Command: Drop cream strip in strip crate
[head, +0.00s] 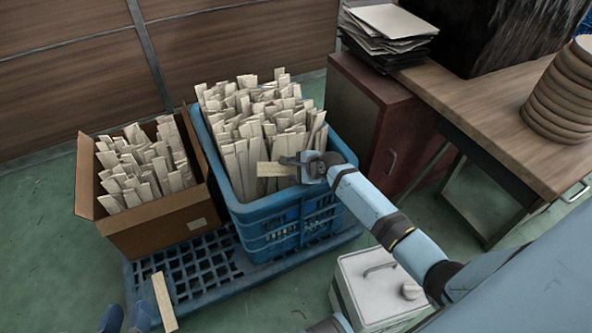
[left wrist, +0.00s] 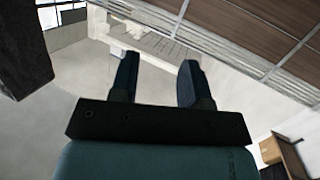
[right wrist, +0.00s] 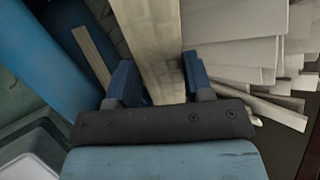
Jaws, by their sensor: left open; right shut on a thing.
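My right gripper (head: 298,161) is shut on a cream strip (head: 272,170), which juts out to the left over the front part of the blue strip crate (head: 262,214). The right wrist view shows the strip (right wrist: 150,40) between the fingers (right wrist: 158,85). The crate is packed with upright cream strips (head: 255,120). The head view does not show clearly whether the held strip touches them. My left gripper (head: 125,319) is at the bottom left edge of the head view. Its fingers stand apart and empty in the left wrist view (left wrist: 158,82).
A cardboard box (head: 150,220) of similar strips stands left of the crate. A blue pallet (head: 190,268) lies below, with a loose strip (head: 163,301) at its front. A red-brown cabinet (head: 385,130), a wooden table (head: 490,115) and a white container (head: 372,285) are to the right.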

